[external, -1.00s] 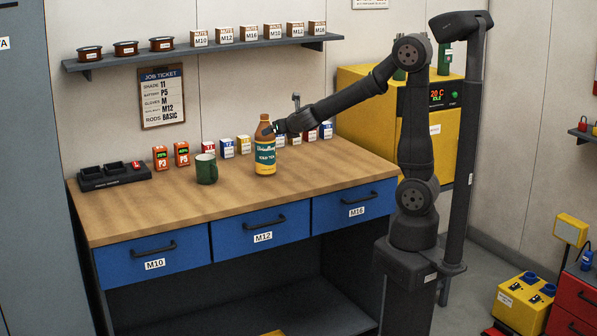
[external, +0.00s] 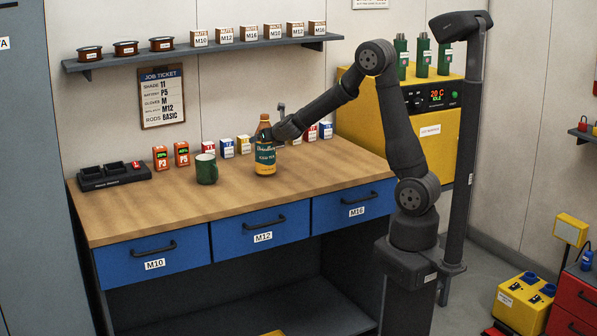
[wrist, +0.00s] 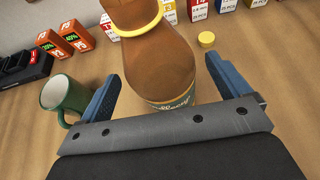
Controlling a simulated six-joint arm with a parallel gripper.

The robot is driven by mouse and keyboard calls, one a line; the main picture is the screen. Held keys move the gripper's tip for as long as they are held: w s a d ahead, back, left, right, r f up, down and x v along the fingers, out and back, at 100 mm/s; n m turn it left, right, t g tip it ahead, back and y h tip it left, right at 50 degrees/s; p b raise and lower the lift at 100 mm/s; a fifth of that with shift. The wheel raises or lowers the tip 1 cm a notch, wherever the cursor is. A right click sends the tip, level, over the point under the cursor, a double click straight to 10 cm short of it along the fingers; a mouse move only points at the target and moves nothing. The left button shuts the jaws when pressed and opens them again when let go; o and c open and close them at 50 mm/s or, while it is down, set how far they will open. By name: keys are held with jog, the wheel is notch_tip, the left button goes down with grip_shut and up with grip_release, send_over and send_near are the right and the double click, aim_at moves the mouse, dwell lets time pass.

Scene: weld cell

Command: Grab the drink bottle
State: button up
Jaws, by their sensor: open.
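The drink bottle (external: 265,155) stands upright on the workbench, brown with a green label and a yellow ring at its neck. In the wrist view the bottle (wrist: 158,60) rises between the two blue fingers of my gripper (wrist: 165,90). The fingers are open, one on each side of the bottle, with a visible gap at least on the left. In the external view my gripper (external: 276,135) is at the bottle's right side, at its upper body. The far side of the bottle and the finger contact there are hidden.
A green mug (external: 206,169) stands left of the bottle. Battery boxes (external: 181,154) and small labelled boxes (external: 227,148) line the back. A yellow cap (wrist: 206,39) lies on the bench behind the bottle. The front of the bench top (external: 190,215) is clear.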

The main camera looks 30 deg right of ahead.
jog(key=x, duration=0.2)
jog(key=shift+w+f, duration=0.25)
jog(key=shift+w, duration=0.05)
jog(key=shift+r, duration=0.1)
jog(key=c, duration=1.4)
jog(key=shift+r, duration=0.15)
jog(key=shift+s+d+r, duration=0.45)
jog(key=shift+d+r, duration=1.3)
jog(key=shift+d, duration=0.15)
jog(key=shift+s+d+r, duration=0.45)
jog(key=shift+d+r, duration=1.35)
jog(key=shift+d, duration=0.05)
jog(key=shift+s+d+r, duration=0.45)
jog(key=shift+d+r, duration=1.3)
jog(key=shift+d, duration=0.15)
